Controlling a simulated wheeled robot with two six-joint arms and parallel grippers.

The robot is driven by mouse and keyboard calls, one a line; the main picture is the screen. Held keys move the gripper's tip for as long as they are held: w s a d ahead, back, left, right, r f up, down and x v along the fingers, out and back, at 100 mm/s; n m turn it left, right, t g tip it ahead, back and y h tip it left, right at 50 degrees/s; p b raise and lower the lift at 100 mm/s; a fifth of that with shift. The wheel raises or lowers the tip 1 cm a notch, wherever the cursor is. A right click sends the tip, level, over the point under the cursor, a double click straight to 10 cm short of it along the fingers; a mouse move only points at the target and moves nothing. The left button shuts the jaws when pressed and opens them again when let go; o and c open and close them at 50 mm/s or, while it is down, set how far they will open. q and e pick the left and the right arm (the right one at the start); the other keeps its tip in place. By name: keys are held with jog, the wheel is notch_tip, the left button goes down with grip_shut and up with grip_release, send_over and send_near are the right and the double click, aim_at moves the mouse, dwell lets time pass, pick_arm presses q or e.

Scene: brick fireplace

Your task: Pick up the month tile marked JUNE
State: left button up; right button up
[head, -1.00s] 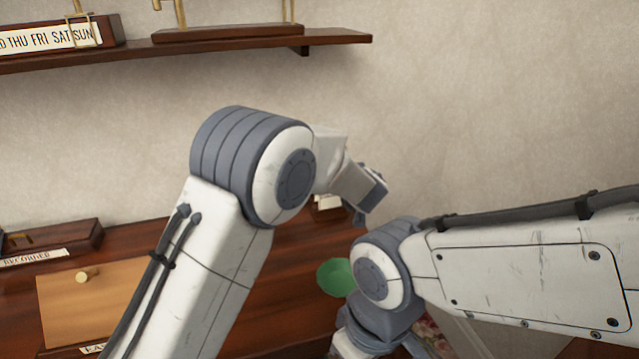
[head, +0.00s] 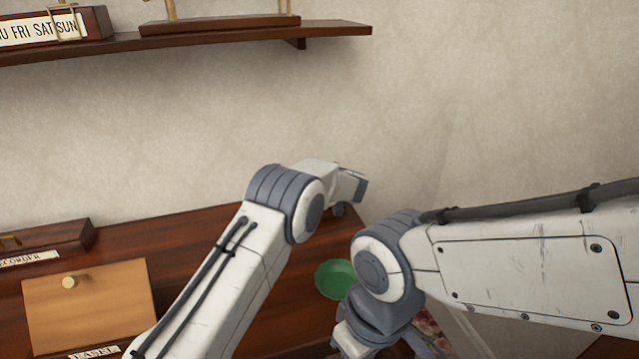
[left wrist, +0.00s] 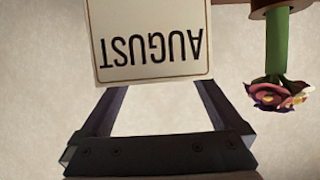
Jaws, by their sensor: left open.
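No tile marked JUNE shows in either view. In the left wrist view, a cream month tile marked AUGUST (left wrist: 152,40) appears upside down at the top centre. My left gripper (left wrist: 158,88) is open and empty, and the tile overlaps its fingertip ends in the picture; I cannot tell whether they touch. In the head view my left gripper (head: 350,190) is small, near the far edge of the wooden desk (head: 290,280), partly hidden by its wrist. My right arm comes in from the right; its gripper is not seen.
A green dish (head: 335,278) sits on the desk beside my right arm. An easel box (head: 95,300) and a dark recorder box (head: 45,243) stand left. The wall shelf (head: 340,29) holds a weekday strip (head: 25,30). Flowers (left wrist: 278,95) hang inverted in the left wrist view.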

pick_arm(q)
jog(key=shift+x, duration=0.8)
jog(key=shift+d, duration=0.1)
jog(key=shift+r, duration=0.1)
jog(key=c, duration=1.5)
